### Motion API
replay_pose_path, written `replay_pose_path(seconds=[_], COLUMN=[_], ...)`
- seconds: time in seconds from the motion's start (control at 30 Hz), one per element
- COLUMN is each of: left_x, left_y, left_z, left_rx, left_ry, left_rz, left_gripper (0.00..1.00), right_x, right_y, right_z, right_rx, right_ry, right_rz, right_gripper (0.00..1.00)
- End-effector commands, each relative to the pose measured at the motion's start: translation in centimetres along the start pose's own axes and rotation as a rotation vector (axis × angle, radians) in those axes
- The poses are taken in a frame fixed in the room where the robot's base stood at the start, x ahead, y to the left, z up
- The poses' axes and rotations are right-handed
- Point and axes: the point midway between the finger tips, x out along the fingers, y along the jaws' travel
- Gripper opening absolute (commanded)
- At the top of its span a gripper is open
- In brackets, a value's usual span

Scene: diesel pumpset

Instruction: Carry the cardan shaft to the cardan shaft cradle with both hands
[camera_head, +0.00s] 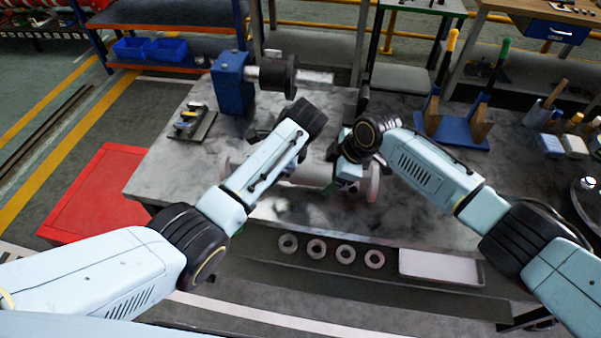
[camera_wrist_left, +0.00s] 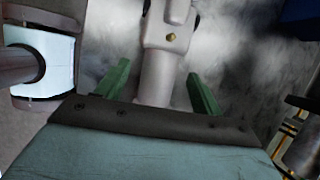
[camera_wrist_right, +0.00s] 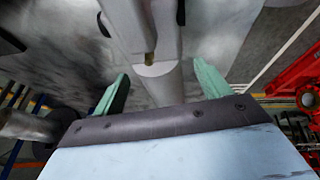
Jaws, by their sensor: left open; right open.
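The cardan shaft (camera_head: 308,180), a grey shaft with flanged ends, lies crosswise on the bench in the head view, partly hidden behind my arms. My right gripper (camera_head: 347,180) is open over its right part. In the right wrist view, the shaft (camera_wrist_right: 155,80) runs between the spread green fingers of that gripper (camera_wrist_right: 161,87). My left gripper (camera_wrist_left: 158,90) is open too, mostly hidden behind its own arm in the head view. In the left wrist view, the shaft (camera_wrist_left: 160,75) lies between its green fingers. Contact cannot be told. I cannot make out the cardan shaft cradle with certainty.
A blue stand (camera_head: 232,82) with a dark round housing and shaft stands at the back left. A blue tool rack (camera_head: 450,138) stands at the back right. Rings (camera_head: 345,254) and a light tray (camera_head: 441,267) line the front.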

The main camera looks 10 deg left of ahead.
Motion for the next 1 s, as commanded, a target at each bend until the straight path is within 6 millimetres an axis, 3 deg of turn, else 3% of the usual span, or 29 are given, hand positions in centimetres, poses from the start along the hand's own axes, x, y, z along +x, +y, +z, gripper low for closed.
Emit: replay_pose_path(seconds=[0.3,0.73,1.0], left_x=[3.2,3.6,3.6], left_y=[0.0,0.0,0.0], left_z=[0.0,0.0,0.0], left_rx=[0.0,-0.001,-0.001], left_ry=[0.001,0.001,0.001], left_rz=[0.0,0.0,0.0], left_gripper=[0.67,0.67,0.31], right_x=[3.2,3.6,3.6], right_y=[0.0,0.0,0.0], right_z=[0.0,0.0,0.0], right_rx=[0.0,0.0,0.0], right_ry=[-0.001,0.0,0.0], right_rz=[0.0,0.001,0.001], right_gripper=[0.76,0.76,0.4])
